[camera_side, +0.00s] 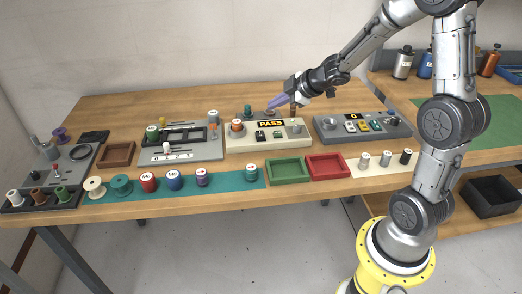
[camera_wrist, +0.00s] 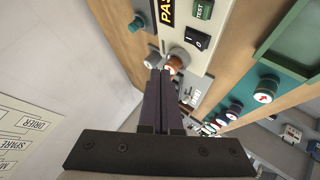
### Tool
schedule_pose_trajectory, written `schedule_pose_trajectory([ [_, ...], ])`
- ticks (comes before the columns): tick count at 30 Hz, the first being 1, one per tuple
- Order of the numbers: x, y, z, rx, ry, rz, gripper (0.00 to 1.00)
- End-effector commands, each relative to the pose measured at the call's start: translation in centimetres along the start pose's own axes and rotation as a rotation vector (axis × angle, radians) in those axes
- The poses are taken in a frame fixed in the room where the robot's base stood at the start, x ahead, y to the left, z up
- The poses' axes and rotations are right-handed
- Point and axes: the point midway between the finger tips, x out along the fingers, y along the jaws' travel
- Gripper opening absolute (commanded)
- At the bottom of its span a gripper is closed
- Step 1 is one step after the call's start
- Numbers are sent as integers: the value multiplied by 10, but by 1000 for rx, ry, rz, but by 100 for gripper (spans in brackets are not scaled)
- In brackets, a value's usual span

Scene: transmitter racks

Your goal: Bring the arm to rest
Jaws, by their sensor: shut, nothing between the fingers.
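My gripper (camera_side: 273,103) is shut and empty, its purple fingers pressed together. In the side view it is above the back edge of the tester with the PASS display (camera_side: 270,124), apart from it as far as I can tell. In the wrist view my gripper (camera_wrist: 164,72) points along the bench, with the fingers in front of an orange-brown spool (camera_wrist: 177,63) on the tester. In the side view that spool (camera_side: 237,125) sits at the tester's left end. My arm reaches in from the right, bent high over the bench.
Grey consoles stand left (camera_side: 180,143) and right (camera_side: 361,126) of the tester. A green tray (camera_side: 287,181), a red tray (camera_side: 327,177) and several spools line the front. The wall (camera_side: 180,45) rises behind the bench; the air above is clear.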

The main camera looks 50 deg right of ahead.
Motion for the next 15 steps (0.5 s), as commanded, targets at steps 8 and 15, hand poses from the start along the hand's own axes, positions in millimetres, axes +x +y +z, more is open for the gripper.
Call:
schedule_pose_trajectory([
  [8, -105, 13, -101, 46, 111, 218, 0],
  [15, -196, -28, -91, 360, 50, 258, 0],
])
